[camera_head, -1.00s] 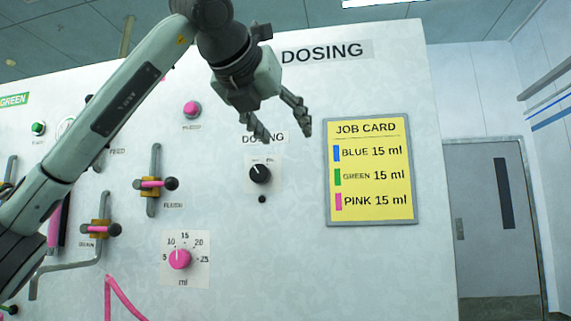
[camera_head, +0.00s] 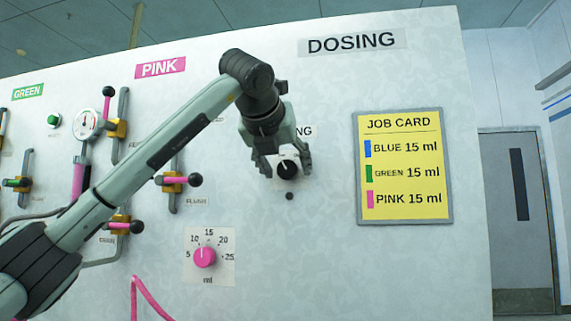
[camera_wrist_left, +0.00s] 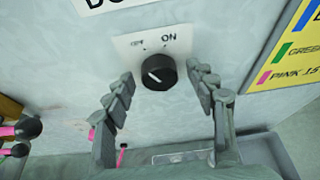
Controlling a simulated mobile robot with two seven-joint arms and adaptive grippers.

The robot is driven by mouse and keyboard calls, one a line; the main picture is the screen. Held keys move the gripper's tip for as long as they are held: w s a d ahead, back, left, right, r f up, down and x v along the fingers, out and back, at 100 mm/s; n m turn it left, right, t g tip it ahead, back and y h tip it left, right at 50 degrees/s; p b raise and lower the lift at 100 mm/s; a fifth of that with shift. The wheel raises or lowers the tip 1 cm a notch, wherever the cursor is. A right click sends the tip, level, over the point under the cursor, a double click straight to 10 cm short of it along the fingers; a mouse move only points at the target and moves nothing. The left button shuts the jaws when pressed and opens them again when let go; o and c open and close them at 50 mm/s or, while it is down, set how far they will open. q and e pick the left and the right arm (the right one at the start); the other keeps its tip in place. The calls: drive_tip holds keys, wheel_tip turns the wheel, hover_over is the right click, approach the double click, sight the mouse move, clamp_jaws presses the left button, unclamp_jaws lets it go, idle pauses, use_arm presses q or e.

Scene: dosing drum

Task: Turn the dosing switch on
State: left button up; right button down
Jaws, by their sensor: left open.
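The dosing switch (camera_head: 288,168) is a round black knob on a white plate under the DOSING label. In the left wrist view the knob (camera_wrist_left: 158,72) shows with OFF and ON marked above it, and its white pointer line slants to the upper left, toward the OFF side. My left gripper (camera_head: 286,172) is open, with its fingers to the left and right of the knob. In the left wrist view the fingers (camera_wrist_left: 160,92) stand apart from the knob, with gaps on both sides. My right gripper is not in view.
A yellow job card (camera_head: 404,166) hangs right of the switch. A pink dial (camera_head: 205,257) sits below left, near 15 ml. Valve levers with black knobs (camera_head: 195,180) stick out on the left. A grey door (camera_head: 517,215) is at the far right.

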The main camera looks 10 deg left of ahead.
use_arm(q)
drive_tip(key=shift+w, duration=0.1)
drive_tip(key=c, duration=1.1)
drive_tip(key=shift+c, duration=0.2)
